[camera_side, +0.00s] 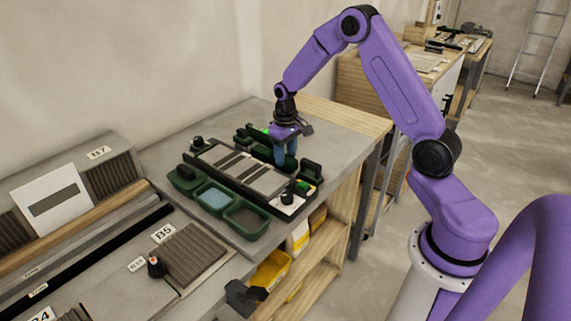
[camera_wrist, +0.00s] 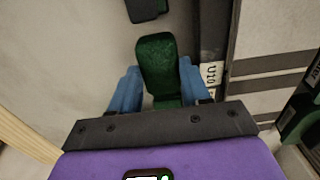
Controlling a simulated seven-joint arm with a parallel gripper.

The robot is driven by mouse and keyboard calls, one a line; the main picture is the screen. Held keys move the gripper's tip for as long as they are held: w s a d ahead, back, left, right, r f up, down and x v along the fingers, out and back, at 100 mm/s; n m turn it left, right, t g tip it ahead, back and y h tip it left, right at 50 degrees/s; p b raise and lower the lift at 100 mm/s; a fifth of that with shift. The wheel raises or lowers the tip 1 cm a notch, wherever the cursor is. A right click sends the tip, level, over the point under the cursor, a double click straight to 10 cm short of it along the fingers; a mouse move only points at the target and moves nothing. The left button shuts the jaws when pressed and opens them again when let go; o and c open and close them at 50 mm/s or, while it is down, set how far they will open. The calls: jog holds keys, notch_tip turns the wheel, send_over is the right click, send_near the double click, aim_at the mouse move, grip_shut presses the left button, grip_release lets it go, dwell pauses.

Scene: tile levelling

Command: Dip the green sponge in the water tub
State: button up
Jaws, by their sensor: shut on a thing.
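The green sponge (camera_wrist: 157,62), a dark green block with a rounded top, is between the two blue fingers of my gripper (camera_wrist: 157,88) in the wrist view. My gripper is shut on it. In the side view my gripper (camera_side: 286,150) points down at the far end of the tile board, and I cannot clearly make out the sponge there. The water tub (camera_side: 215,197), a green tub with pale blue water, is the middle one of three in a row at the board's near left side. My gripper is apart from it, farther back and to the right.
A green tub stands on each side of the water tub, left (camera_side: 186,179) and right (camera_side: 247,218). The tile board (camera_side: 240,170) lies between my gripper and the tubs, with dark upright blocks around it. Another dark block (camera_wrist: 147,8) lies ahead in the wrist view.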

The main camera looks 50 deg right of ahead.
jog(key=shift+r, duration=4)
jog(key=w+a+r, duration=0.2)
jog(key=a, duration=1)
jog(key=w+a+r, duration=0.1)
jog(key=w+a, duration=0.1)
jog(key=a, duration=1.1)
jog(key=shift+s+d+f, duration=0.15)
jog(key=shift+f, duration=2)
jog(key=shift+s+d+f, duration=0.1)
jog(key=shift+f, duration=2.05)
notch_tip(320, 180, up, 9)
jog(key=shift+f, duration=0.2)
